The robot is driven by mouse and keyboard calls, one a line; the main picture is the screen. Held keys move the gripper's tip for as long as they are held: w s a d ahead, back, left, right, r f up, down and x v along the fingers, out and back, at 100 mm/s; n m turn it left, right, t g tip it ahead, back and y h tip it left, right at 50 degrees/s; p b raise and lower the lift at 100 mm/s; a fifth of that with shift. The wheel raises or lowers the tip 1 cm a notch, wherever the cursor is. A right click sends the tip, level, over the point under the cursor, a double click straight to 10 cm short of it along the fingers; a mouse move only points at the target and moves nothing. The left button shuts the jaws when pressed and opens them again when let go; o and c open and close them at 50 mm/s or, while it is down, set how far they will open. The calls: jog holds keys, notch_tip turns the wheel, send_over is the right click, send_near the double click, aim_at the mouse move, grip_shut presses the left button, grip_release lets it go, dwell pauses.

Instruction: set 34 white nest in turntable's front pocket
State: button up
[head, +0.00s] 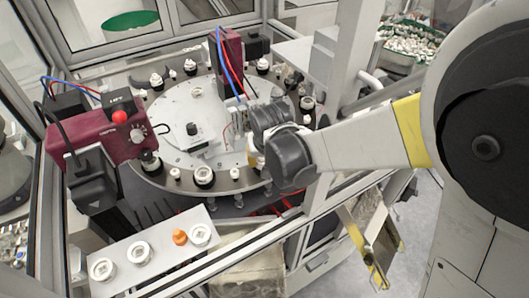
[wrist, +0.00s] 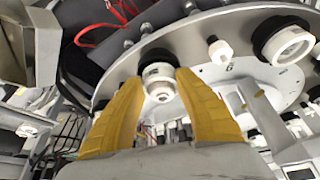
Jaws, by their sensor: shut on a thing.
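My gripper (wrist: 158,80) has its two yellow fingers on either side of a white nest (wrist: 158,70), shut on it. A dark ring of the turntable (wrist: 187,42) shows directly behind the nest at the rim. I cannot tell whether the nest is seated in that pocket or only in front of it. In the head view my gripper (head: 254,158) reaches the turntable's (head: 150,178) right front rim. The wrist hides most of the fingers there, and the held nest cannot be made out.
A pale plate (head: 160,262) at the front left carries several white ringed parts and an orange piece (head: 180,237). A maroon unit (head: 95,140) with a red button overhangs the turntable's left side. Black-ringed white nests (head: 204,176) and small white pegs line the rim. Frame bars run close in front.

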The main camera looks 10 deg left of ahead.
jog(key=shift+f+b, duration=0.4)
jog(key=shift+f, duration=0.05)
jog(key=o, duration=1.1)
jog(key=shift+o, duration=0.2)
jog(key=shift+r, duration=0.1)
